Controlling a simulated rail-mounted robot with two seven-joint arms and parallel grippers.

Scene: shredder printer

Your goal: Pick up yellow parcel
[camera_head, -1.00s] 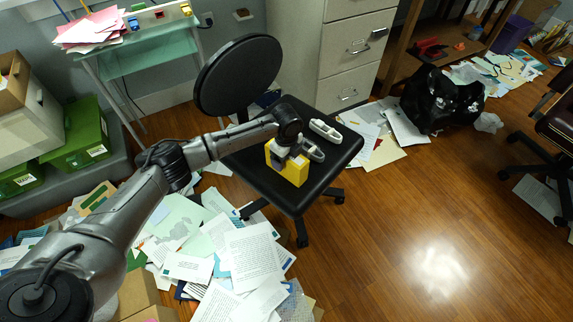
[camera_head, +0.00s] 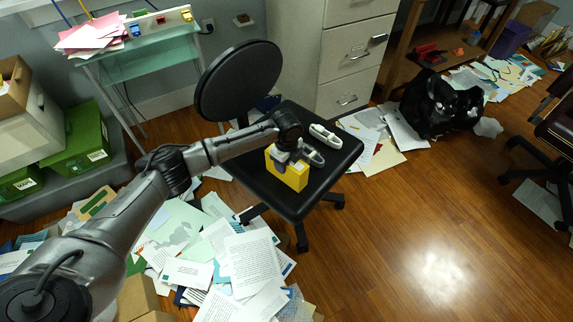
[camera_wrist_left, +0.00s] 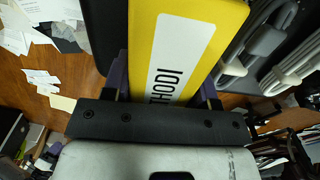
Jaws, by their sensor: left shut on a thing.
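The yellow parcel (camera_head: 289,175) stands on the black seat of the office chair (camera_head: 262,186). In the left wrist view the parcel (camera_wrist_left: 214,38) fills the upper middle, with a white label and dark lettering facing the camera. My left gripper (camera_head: 284,158) reaches over it from the left and is shut on it, with a finger on either side in the left wrist view (camera_wrist_left: 163,95). In the head view my arm hides part of the parcel's top. I cannot tell whether the parcel touches the seat. My right gripper is not in view.
Two white-grey objects (camera_head: 325,135) lie on the seat beside the parcel. The chair's round backrest (camera_head: 238,80) stands behind. Papers (camera_head: 240,262) cover the floor at the lower left. A filing cabinet (camera_head: 352,60) stands behind.

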